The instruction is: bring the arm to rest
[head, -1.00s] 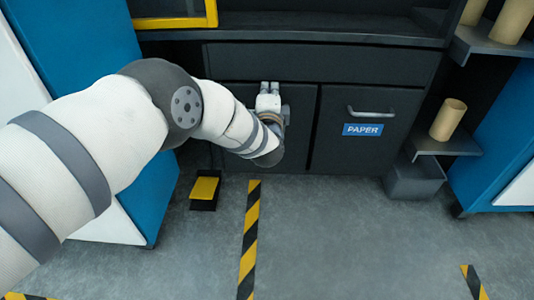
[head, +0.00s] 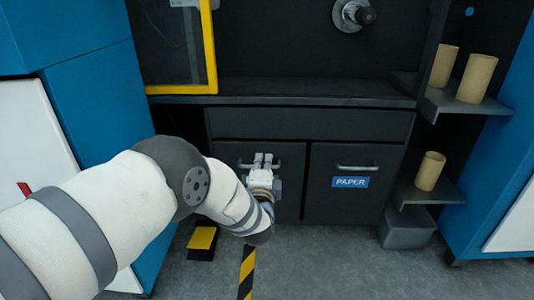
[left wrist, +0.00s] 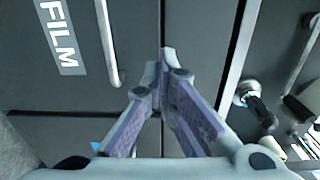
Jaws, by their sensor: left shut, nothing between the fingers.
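My left arm reaches in from the left in the head view, and its gripper (head: 262,160) is in front of the dark cabinet's left door. In the left wrist view the same gripper (left wrist: 165,58) has its fingertips together, with nothing between them. A cabinet door labelled FILM (left wrist: 60,36) and its pale bar handle (left wrist: 107,42) lie to the left of the fingers there, apart from them. My right gripper is in neither view.
The door marked PAPER (head: 350,182) is closed, right of my gripper. Cardboard cores (head: 476,78) stand on side shelves at the right. A yellow-framed panel (head: 212,50) is above the counter. A yellow pedal (head: 202,239) is on the floor. Blue cabinets flank the area.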

